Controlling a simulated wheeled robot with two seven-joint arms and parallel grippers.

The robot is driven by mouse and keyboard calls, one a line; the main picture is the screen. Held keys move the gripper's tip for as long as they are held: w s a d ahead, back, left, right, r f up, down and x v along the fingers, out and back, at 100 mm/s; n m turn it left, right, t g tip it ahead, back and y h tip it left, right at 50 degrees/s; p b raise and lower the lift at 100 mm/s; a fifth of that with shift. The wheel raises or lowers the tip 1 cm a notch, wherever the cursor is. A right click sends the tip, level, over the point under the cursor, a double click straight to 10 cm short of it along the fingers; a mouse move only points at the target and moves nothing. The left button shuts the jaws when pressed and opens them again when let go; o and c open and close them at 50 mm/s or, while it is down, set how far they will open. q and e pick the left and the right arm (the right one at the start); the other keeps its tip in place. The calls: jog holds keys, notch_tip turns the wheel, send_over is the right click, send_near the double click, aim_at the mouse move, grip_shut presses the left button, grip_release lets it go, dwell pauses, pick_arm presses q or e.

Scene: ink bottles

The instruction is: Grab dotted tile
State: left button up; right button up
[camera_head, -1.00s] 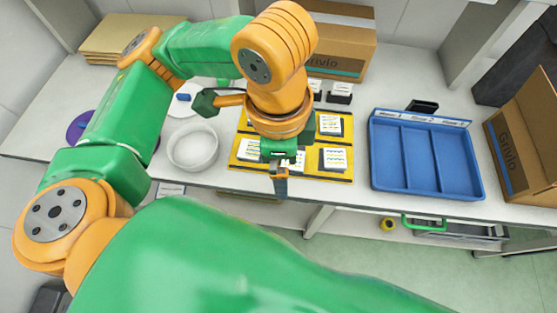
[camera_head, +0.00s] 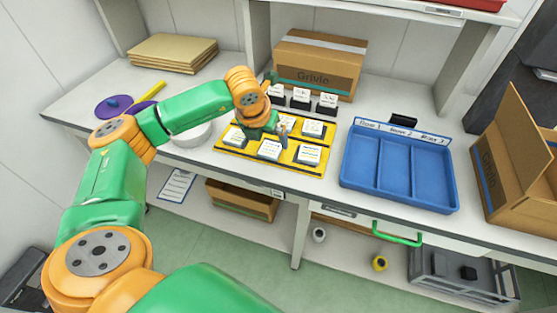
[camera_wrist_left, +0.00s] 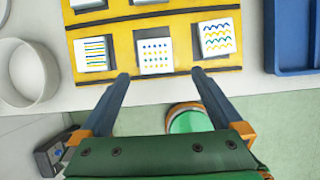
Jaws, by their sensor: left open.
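The dotted tile (camera_wrist_left: 156,56) is a white square with blue and yellow dots. It lies flat in the middle of the near row on the yellow board (camera_wrist_left: 122,44). In the head view the tile (camera_head: 270,149) sits near the board's front edge (camera_head: 222,147), its dots too small to read. My left gripper (camera_head: 284,135) hangs over the board, open and empty. In the left wrist view its fingertips (camera_wrist_left: 159,74) lie either side of the dotted tile's near edge, apparently apart from it. My right gripper is not in view.
A striped tile (camera_wrist_left: 94,52) lies left of the dotted one, a wavy tile (camera_wrist_left: 217,37) right. A white round dish (camera_head: 192,135) stands left of the board. A blue three-part tray (camera_head: 352,160) stands right. Small upright cards (camera_head: 301,98) and a cardboard box (camera_head: 318,68) stand behind.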

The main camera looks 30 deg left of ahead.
aim_at(270, 150)
pick_arm(q)
jog(key=p+x, duration=0.1)
jog(key=x, duration=0.2)
jog(key=a+p+x, duration=0.1)
jog(key=x, duration=0.2)
jog(key=shift+w+a+f, duration=0.1)
jog(key=shift+f, duration=0.05)
jog(key=shift+w+f, duration=0.1)
jog(key=shift+f, duration=0.2)
jog(key=shift+d, duration=0.2)
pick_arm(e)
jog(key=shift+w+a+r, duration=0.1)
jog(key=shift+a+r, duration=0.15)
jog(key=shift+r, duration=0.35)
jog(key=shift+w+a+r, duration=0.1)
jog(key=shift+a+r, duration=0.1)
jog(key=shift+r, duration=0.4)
pick_arm(q)
jog(key=c, duration=1.5)
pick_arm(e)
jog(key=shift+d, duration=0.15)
